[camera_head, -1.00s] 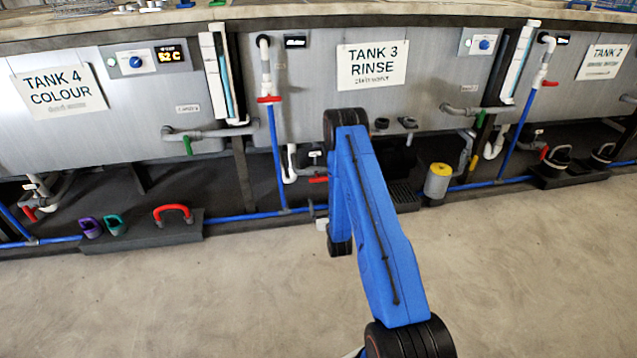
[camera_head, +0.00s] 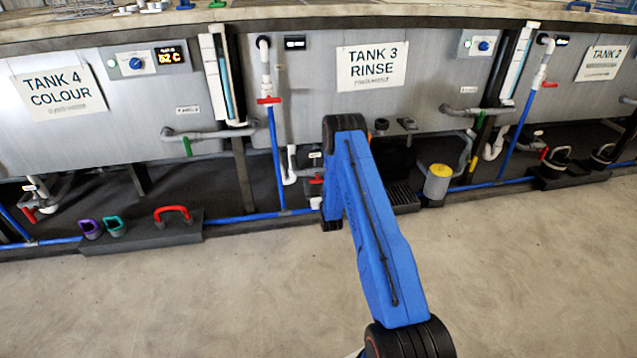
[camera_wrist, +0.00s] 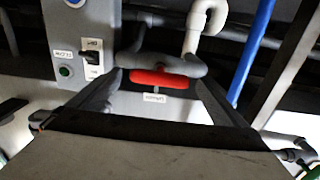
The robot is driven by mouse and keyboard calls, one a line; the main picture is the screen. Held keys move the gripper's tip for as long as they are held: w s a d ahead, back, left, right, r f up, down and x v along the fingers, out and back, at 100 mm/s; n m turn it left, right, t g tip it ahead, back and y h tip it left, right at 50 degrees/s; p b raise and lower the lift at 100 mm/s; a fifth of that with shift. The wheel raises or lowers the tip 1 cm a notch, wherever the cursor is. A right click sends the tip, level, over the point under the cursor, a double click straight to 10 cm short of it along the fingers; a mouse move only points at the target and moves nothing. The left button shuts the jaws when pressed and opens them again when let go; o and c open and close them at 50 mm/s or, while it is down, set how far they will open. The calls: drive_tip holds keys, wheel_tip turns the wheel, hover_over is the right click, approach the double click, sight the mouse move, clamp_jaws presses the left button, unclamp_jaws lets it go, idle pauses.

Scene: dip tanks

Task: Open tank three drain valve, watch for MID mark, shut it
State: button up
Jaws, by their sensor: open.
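A red lever handle (camera_wrist: 158,78) on a grey valve body with a grey pipe sits in the middle of the wrist view, lying crosswise. A small white label below it is too blurred to read. My gripper (camera_wrist: 163,88) is open, with one dark finger on each side of the handle; I cannot tell whether they touch it. In the head view a red handle (camera_head: 316,180) shows low under the tank 3 panel (camera_head: 430,70), just left of my arm, which hides my gripper. Sight tubes stand at the panel's left (camera_head: 222,80) and right (camera_head: 516,62); their marks are too small to read.
A switch box (camera_wrist: 85,45) with a green button stands left of the handle. A blue pipe (camera_wrist: 250,50) rises to the right. A yellow-topped canister (camera_head: 437,182) and a block with coloured handles (camera_head: 170,234) stand low along the tanks. The floor in front is clear.

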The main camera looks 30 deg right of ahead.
sight(319, 182)
drive_tip(key=shift+x, duration=1.55)
drive_tip(key=c, duration=1)
drive_tip(key=shift+c, duration=0.2)
